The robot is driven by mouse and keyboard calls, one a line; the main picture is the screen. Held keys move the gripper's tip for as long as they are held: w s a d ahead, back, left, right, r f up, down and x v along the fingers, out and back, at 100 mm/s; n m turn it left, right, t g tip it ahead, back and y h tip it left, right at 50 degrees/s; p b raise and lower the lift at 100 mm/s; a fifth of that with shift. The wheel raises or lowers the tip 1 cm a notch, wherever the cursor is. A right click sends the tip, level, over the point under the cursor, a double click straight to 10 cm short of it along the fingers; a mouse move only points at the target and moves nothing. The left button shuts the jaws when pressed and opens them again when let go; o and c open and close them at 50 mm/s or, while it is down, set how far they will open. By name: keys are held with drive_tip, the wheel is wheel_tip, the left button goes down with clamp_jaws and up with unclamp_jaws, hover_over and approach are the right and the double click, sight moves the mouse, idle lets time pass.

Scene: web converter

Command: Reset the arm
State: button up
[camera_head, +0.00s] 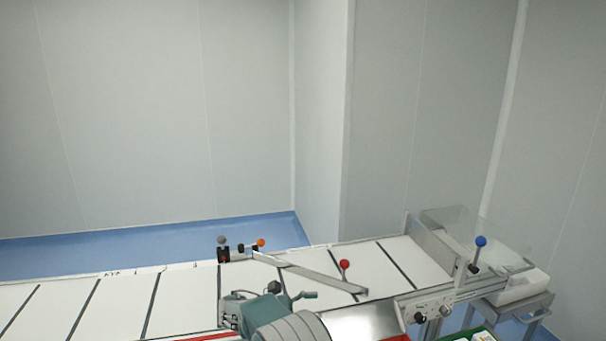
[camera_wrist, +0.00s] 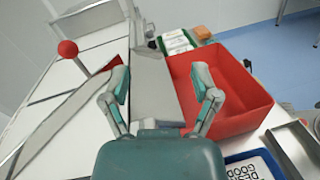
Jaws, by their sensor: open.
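My gripper (camera_wrist: 160,78) shows in the wrist view with its two teal and grey fingers spread wide apart. Nothing is held between them. Behind the fingers lie a grey metal plate (camera_wrist: 152,85) and the red bin (camera_wrist: 228,85), with the right finger overlapping the bin's left part. In the head view, my teal and grey arm rises from the bottom edge in front of the white conveyor (camera_head: 185,300); the fingertips are hard to make out there.
A red-knobbed lever (camera_head: 344,265) and a slanted metal bar (camera_head: 315,277) sit over the conveyor. A blue-knobbed lever (camera_head: 480,242) stands by a clear cover (camera_head: 480,225) at right. A blue bin (camera_wrist: 245,168) is at the wrist view's bottom.

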drive_tip(key=s+d+r+m+g+y, duration=0.2)
drive_tip(key=s+d+r+m+y, duration=0.6)
drive_tip(key=s+d+r, duration=0.45)
drive_tip(key=s+r+m+t+y, duration=0.1)
drive_tip(key=s+m+t+y, duration=0.5)
drive_tip(key=s, duration=1.5)
drive_tip(key=m+y, duration=0.2)
drive_tip(key=y, duration=0.2)
drive_tip(key=shift+d+m, duration=0.2)
drive_tip(key=shift+m, duration=0.2)
